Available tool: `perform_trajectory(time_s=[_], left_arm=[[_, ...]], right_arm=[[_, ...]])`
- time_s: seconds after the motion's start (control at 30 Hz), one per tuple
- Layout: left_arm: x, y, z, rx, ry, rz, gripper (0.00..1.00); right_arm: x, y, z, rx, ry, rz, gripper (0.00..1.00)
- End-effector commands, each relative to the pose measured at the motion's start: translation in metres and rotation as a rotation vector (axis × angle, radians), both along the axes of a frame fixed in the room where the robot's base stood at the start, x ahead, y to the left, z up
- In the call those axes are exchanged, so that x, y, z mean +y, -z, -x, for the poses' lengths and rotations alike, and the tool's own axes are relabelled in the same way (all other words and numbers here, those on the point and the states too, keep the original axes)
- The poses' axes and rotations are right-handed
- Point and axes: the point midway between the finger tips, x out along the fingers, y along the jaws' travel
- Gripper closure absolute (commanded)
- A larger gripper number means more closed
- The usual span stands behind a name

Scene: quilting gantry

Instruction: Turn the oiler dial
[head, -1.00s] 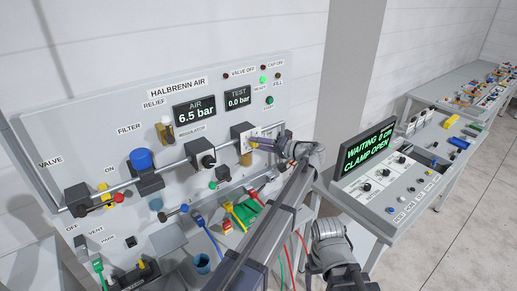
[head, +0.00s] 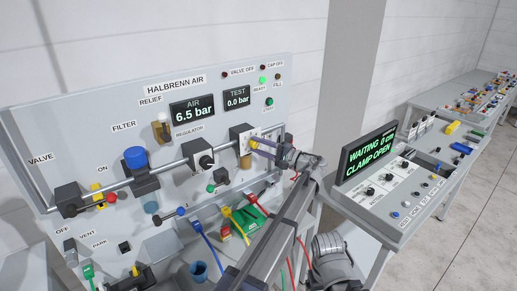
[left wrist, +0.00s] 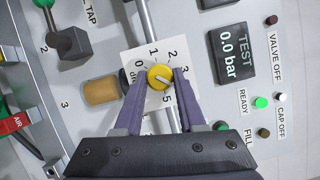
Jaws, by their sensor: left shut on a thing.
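The oiler dial is a small yellow knob (left wrist: 159,77) on a white scale plate (left wrist: 147,53) with numbers around it. In the left wrist view my left gripper (left wrist: 157,84) has one purple finger on each side of the knob and is shut on it. A pale mark on the knob slants to the lower right in that view; its exact reading is hard to tell. In the head view my left gripper (head: 258,144) reaches the oiler from the right, and its fingers mostly hide the knob. A brown bowl (left wrist: 101,90) sits beside the plate. My right gripper is not seen.
The regulator (head: 203,160) sits left of the oiler on the pipe. The AIR display (head: 192,112) reads 6.5 bar and the TEST display (head: 237,97) 0.0 bar. Hoses and coloured parts lie below. A console (head: 370,155) stands at right.

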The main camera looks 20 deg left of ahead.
Motion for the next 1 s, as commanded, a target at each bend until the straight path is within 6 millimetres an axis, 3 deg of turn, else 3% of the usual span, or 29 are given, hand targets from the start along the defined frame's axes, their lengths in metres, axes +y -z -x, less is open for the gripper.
perform_trajectory(time_s=[0.5,0.53,0.77,1.0], left_arm=[[-0.0006,0.0016,0.0007,0.013,0.001,-0.003,1.00],[-0.0006,0.0016,0.0007,0.013,0.001,-0.003,0.57],[-0.0003,0.0009,0.0003,0.012,0.001,-0.006,0.32],[0.0000,0.0005,0.0001,0.012,0.001,-0.007,0.31]], right_arm=[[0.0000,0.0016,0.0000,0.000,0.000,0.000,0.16],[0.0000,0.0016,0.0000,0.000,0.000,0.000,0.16],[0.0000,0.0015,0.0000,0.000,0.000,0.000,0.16],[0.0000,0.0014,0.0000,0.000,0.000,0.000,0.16]])
